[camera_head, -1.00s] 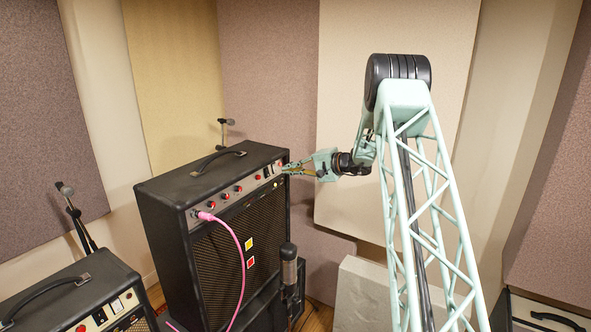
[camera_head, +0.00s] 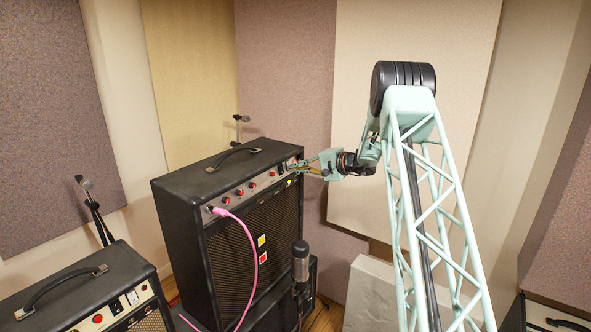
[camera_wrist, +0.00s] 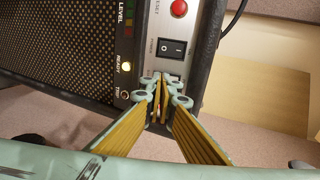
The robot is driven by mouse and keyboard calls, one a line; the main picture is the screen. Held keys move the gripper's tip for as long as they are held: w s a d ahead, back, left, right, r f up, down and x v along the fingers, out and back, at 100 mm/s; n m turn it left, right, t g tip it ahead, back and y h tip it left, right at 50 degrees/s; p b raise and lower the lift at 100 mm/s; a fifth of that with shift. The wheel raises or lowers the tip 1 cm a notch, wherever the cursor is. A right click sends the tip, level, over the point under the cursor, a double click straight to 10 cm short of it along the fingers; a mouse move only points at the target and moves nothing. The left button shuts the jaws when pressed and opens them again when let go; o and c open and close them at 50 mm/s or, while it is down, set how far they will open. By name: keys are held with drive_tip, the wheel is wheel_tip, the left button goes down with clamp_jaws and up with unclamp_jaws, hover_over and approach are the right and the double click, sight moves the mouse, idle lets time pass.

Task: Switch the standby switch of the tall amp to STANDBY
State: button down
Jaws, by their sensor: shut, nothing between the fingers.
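The tall amp (camera_head: 255,240) is the black one on a black cabinet, with a control strip along its upper front. My gripper (camera_head: 289,169) is at the right end of that strip. In the wrist view the amp's panel (camera_wrist: 208,30) shows a black rocker switch (camera_wrist: 171,49) marked POWER, with a red button (camera_wrist: 179,8) above it. My gripper (camera_wrist: 161,88) is shut and empty, its tips over the panel just below the POWER rocker. I cannot tell whether the tips touch the panel.
A pink cable (camera_head: 253,248) hangs from the amp's left jack. A microphone (camera_head: 300,262) stands before the amp. A smaller amp (camera_head: 75,283) is at lower left. A pale block (camera_head: 370,297) stands to the right.

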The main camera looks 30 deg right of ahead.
drive_tip(key=shift+w+a+f+t+b, duration=0.2)
drive_tip(key=shift+w+f+t+b, duration=0.1)
drive_tip(key=shift+b, duration=2.05)
drive_tip(key=shift+r, duration=0.1)
drive_tip(key=shift+s, duration=0.1)
drive_tip(key=f+b+v, duration=0.2)
drive_tip(key=b+v, duration=0.1)
drive_tip(key=v, duration=1)
drive_tip(key=shift+s+d+f, duration=0.2)
drive_tip(key=shift+s+d, duration=0.25)
drive_tip(key=shift+s, duration=0.05)
